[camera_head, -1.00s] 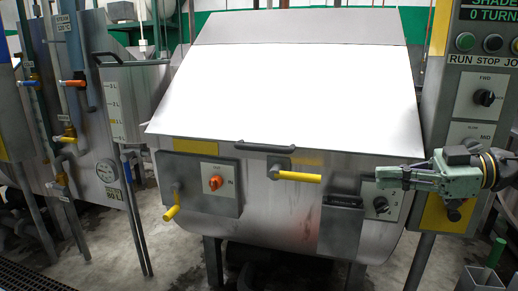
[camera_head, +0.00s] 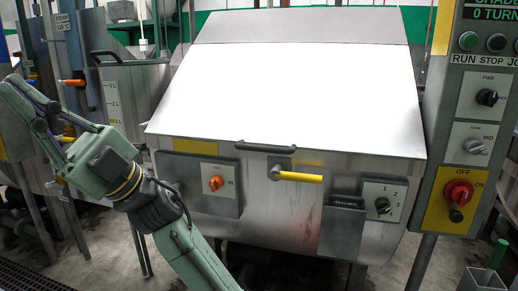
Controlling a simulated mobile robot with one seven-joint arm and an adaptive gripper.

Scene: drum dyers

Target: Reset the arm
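My gripper (camera_head: 28,104) is at the left of the head view, in front of the pipes and the left-hand vessel. Its green and dark fingers point up and to the left. My green arm rises from the bottom of the picture, left of centre, and bends to it. The gripper stands apart from the dyeing machine's control panels. I see nothing held in it, but the angle does not show clearly how far apart the fingers are.
A steel drum machine (camera_head: 270,215) with a white sloping lid (camera_head: 290,85) fills the middle. Its yellow handle (camera_head: 298,177) sticks out in front. The control post (camera_head: 437,140) with a red switch (camera_head: 458,192) stands at the right. A grey bin (camera_head: 482,280) is at the lower right.

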